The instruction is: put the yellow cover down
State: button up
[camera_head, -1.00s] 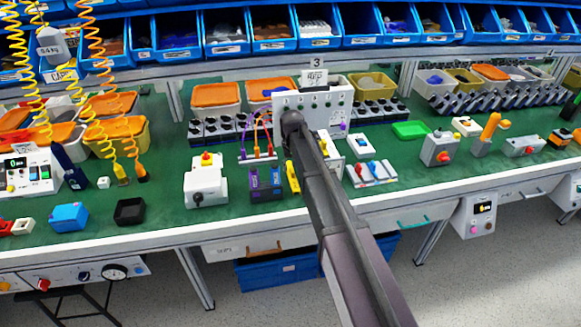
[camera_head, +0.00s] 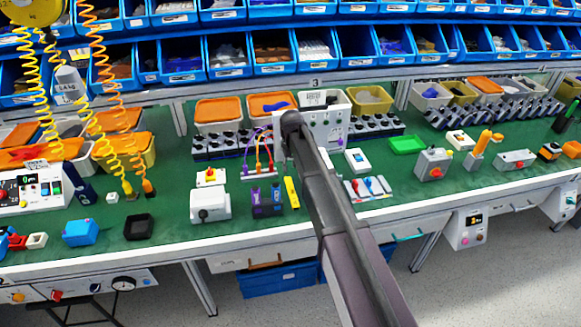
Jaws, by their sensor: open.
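An upright yellow-orange piece (camera_head: 482,146) stands at the right of the green bench, tilted, with a small knob-like end at its upper right. It looks like the yellow cover in a raised position, but it is too small to be sure. A grey box with a red button (camera_head: 433,164) is just left of it; I cannot tell whether they are joined. My arm rises from the bottom right to a dark round joint in front of a white panel. My gripper is not visible, and the arm is well left of the yellow piece.
A green tray (camera_head: 407,145) and a grey switch box (camera_head: 515,160) lie near the yellow piece. A white box with a dark knob (camera_head: 210,206) is left of my arm. Bins (camera_head: 432,94) line the back of the bench. Coiled cords (camera_head: 105,100) hang at left.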

jog(key=shift+r+p, duration=0.7)
jog(key=shift+r, duration=0.3)
dwell(1.1)
